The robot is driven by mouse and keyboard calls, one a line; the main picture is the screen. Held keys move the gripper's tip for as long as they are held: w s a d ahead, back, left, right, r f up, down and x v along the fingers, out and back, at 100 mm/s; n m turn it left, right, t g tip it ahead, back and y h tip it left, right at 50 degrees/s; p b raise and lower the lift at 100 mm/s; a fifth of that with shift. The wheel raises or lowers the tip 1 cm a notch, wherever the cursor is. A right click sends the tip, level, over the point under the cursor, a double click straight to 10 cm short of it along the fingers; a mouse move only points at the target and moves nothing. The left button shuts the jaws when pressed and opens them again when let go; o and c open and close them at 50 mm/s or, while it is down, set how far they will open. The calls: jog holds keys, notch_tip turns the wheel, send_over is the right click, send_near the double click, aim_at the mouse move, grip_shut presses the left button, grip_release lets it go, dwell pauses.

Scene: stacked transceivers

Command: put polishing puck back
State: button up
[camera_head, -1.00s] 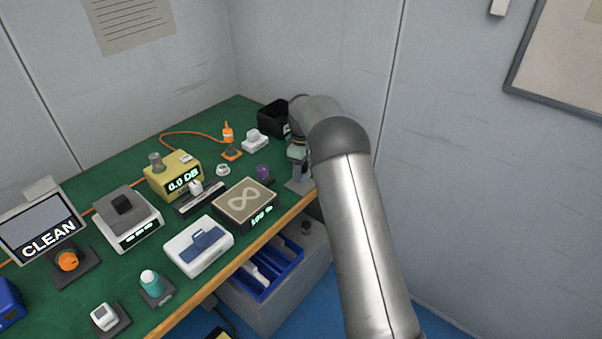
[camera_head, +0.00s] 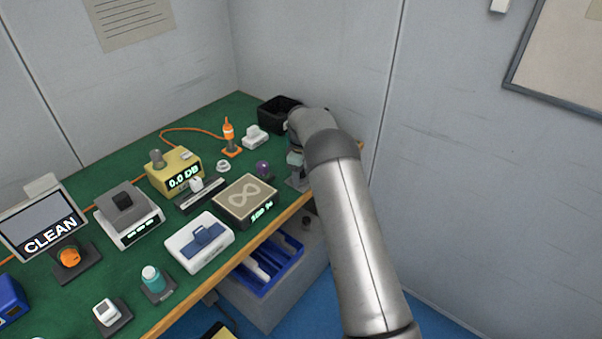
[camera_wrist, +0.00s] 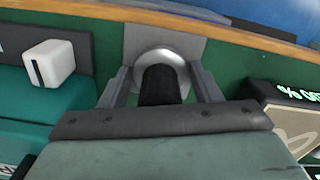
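What looks like the polishing puck (camera_wrist: 160,85) shows in the wrist view as a black upright handle with a round silver base. A grey plate (camera_wrist: 188,45) at the bench edge lies behind it. My gripper (camera_wrist: 162,74) has its two fingers apart, one on each side of the puck. Narrow gaps seem to show beside the black handle. I cannot tell whether the fingertips touch the silver base, or whether the base rests on the plate. In the head view my gripper (camera_head: 296,170) is low at the bench's right end, and my arm hides most of the puck.
A black bin (camera_head: 279,112) stands behind my wrist. A purple knob (camera_head: 263,168) and a box with an infinity mark (camera_head: 245,200) are left of my gripper. A white block (camera_wrist: 52,63) shows in the wrist view. Blue trays (camera_head: 268,268) sit below the bench edge.

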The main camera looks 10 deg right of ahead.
jog(key=shift+o, duration=0.9)
jog(key=shift+r, duration=0.15)
notch_tip(320, 180, up, 16)
jog(key=b, duration=0.1)
jog(key=s+r+m, duration=0.3)
jog(key=s+r, duration=0.4)
jog(key=s, duration=0.3)
jog(key=s+f+m, duration=0.3)
jog(key=s, duration=1.5)
jog(key=s+f+m, duration=0.4)
jog(key=s, duration=1.4)
jog(key=shift+s+a+m, duration=0.3)
jog(key=shift+s+a, duration=0.1)
jog(key=shift+a, duration=0.05)
